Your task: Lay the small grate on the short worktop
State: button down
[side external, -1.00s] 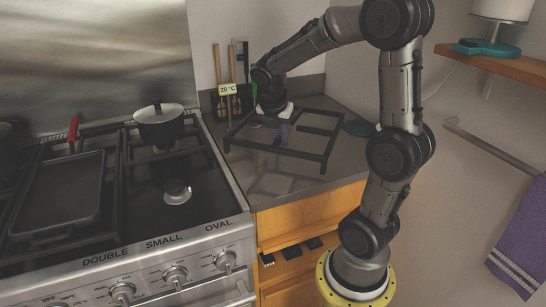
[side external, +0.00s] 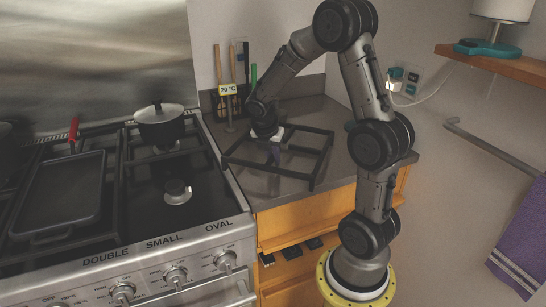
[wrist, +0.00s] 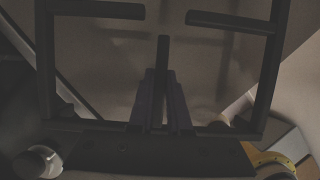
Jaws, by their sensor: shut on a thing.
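The small grate (side external: 322,160) is a dark open square frame with short inward bars. It is level, above or on the short worktop (side external: 318,108), a grey counter right of the stove. I cannot tell if its feet touch the counter. My gripper (side external: 275,153) points down inside the frame and is shut on one of its inward bars. In the wrist view the two fingers (wrist: 161,105) clasp this bar, and the frame (wrist: 268,70) spreads around them. The near worktop edge runs close to the grate's front corner.
The stove (side external: 222,185) on the left has a bare burner (side external: 177,191), a lidded pot (side external: 160,127) and a griddle pan (side external: 62,195). Utensils and a 20 °C display (side external: 228,89) stand at the worktop's back wall. The back right of the worktop looks clear.

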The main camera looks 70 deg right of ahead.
jog(key=shift+f, duration=0.2)
jog(key=c, duration=1.3)
grip_release()
jog(key=shift+f, duration=0.15)
jog(key=o, duration=0.4)
jog(key=shift+o, duration=0.2)
